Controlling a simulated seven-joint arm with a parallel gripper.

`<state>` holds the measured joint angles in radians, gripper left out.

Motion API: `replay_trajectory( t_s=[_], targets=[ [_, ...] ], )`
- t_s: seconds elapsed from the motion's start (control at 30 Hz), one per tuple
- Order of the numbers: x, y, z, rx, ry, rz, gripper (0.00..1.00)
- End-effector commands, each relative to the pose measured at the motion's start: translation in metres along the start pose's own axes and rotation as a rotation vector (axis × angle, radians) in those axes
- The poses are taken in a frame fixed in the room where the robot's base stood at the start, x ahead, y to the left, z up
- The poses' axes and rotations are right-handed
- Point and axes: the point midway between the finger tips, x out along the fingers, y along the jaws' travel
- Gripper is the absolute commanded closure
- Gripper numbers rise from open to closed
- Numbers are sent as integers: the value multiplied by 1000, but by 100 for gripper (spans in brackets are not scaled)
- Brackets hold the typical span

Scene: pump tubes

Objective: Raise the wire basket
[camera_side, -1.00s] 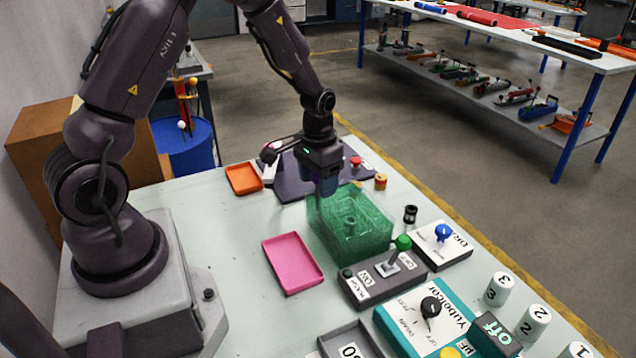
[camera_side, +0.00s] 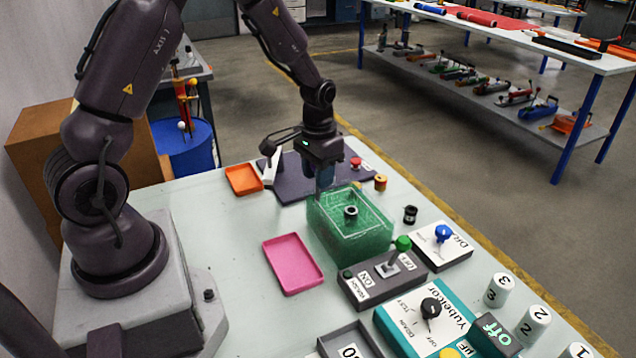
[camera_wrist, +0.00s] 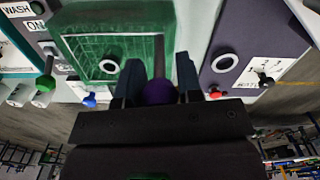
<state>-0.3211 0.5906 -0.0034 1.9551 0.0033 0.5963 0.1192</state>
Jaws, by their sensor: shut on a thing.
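The wire basket (camera_wrist: 105,52) shows as a pale grid inside a green see-through tank (camera_side: 362,243). The tank stands on the bench, and its green wall (camera_wrist: 70,22) also shows in the wrist view. A dark ring-shaped part (camera_side: 350,213) sits in the basket, and its round top shows in the wrist view (camera_wrist: 109,66). My gripper (camera_side: 325,183) is at the tank's far left edge. In the wrist view, my gripper (camera_wrist: 158,84) is shut on a purple knob (camera_wrist: 160,93). A dark rod (camera_wrist: 159,55) runs from the knob along the tank's edge.
A grey switch box with a green-knobbed lever (camera_side: 388,268) stands close to the tank's near side. A pink tray (camera_side: 292,263) lies left of it. A dark plate with a red knob (camera_side: 355,162) lies behind. A small black cylinder (camera_side: 410,214) stands right.

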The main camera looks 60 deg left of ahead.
Motion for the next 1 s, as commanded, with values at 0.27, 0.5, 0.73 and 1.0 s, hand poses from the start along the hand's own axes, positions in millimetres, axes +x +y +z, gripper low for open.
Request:
replay_trajectory(
  t_s=[0.27, 0.5, 0.73, 1.0],
  targets=[
    [-36, 0, 0, 1, 2, 0, 100],
    [-37, 0, -1, 0, 3, 0, 100],
    [-36, 0, 0, 0, 2, 0, 41],
    [-42, 0, 0, 0, 3, 0, 41]
  ],
)
